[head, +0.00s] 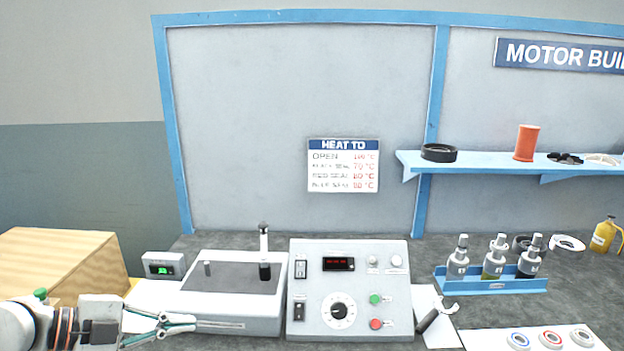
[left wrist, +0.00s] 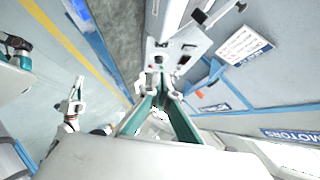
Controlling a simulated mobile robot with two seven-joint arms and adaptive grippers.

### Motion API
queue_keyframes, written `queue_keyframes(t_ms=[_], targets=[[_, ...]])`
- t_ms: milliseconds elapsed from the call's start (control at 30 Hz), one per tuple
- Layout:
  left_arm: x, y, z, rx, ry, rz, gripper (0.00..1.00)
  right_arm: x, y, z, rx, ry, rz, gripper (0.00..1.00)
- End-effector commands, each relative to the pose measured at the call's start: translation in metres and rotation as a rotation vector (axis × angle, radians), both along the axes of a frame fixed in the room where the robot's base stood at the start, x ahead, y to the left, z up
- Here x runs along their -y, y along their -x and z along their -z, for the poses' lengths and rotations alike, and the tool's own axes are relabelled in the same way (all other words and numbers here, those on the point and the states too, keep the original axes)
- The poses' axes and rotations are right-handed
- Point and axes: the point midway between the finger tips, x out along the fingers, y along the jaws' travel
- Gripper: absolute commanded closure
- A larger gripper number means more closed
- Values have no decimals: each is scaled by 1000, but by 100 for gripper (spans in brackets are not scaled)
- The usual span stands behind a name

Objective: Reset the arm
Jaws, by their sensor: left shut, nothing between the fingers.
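My left gripper (head: 190,322) comes in at the lower left of the head view. Its teal-and-silver fingers are shut and empty, pointing right in front of the white box with a dark top (head: 225,315). In the left wrist view the fingers (left wrist: 159,82) converge at the tips with nothing between them. Another teal-fingered gripper, seemingly my right one (left wrist: 74,100), shows small at the left of that view; its jaws are too small to judge. It is not in the head view.
A control box (head: 350,312) with a knob and red display stands right of the white box. A blue rack (head: 490,285) of bottles is farther right. A wooden box (head: 65,262) is at the left.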

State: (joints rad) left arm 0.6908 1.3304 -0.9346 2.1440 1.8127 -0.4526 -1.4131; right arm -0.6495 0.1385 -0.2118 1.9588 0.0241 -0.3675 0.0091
Motion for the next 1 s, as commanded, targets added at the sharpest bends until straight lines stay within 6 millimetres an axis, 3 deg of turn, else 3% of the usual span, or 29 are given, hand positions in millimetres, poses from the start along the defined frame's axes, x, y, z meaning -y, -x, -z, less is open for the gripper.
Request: queue_keyframes(t_ms=[367, 600, 800, 1000], targets=[[66, 7, 69, -103, 148, -54, 100, 3, -5, -5, 12, 5, -1, 100], [107, 20, 129, -218, 328, -215, 100, 1, -2, -3, 8, 2, -3, 100], [112, 41, 187, -336, 478, -441, 100, 0, -1, -2, 4, 1, -2, 100], [91, 83, 258, -460, 586, -734, 100, -1, -1, -1, 1, -3, 0, 100]])
